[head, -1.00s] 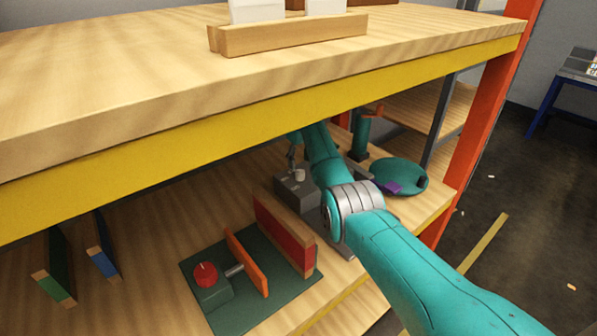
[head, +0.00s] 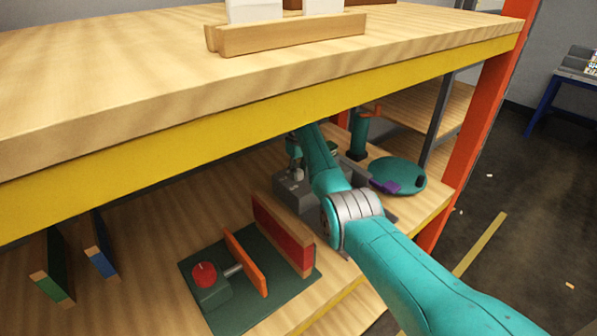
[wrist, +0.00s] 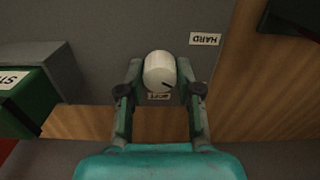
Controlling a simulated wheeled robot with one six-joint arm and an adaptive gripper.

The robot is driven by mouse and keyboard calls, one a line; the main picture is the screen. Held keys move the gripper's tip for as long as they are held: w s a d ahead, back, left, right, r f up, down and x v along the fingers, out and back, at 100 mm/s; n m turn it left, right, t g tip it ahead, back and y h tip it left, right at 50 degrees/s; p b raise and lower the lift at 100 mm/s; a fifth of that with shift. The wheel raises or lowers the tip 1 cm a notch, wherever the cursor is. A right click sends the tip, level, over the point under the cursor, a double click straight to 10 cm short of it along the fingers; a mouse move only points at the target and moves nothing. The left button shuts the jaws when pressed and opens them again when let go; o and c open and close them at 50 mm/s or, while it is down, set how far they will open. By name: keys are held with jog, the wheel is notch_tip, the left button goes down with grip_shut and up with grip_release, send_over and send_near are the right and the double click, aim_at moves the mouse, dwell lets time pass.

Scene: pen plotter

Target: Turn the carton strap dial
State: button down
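The dial is a white round knob (wrist: 160,72) with a black mark, standing on a grey box. In the wrist view the mark points to the lower right. A "SOFT" label (wrist: 158,96) sits just below the dial and a "HARD" label (wrist: 205,39) to its upper right, both upside down. My gripper (wrist: 161,64) has one finger on each side of the dial, with narrow gaps that are hard to judge. I cannot see firm contact. In the head view the dial (head: 297,175) is small on the grey box (head: 290,196), just below my gripper.
A green block with a partly seen label (wrist: 22,100) stands left of the dial. A round teal plate (head: 405,180) lies right of my arm. A green mat (head: 240,315) with a red knob (head: 204,273) is in front. The upper shelf (head: 150,85) overhangs the area.

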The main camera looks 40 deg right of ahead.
aim_at(299, 171)
jog(key=shift+m, duration=0.3)
jog(key=m, duration=1.1)
jog(key=shift+m, duration=0.3)
dwell(0.4)
jog(key=c, duration=0.8)
grip_release()
jog(key=shift+o, duration=0.2)
jog(key=shift+r, duration=0.1)
notch_tip(299, 171, up, 12)
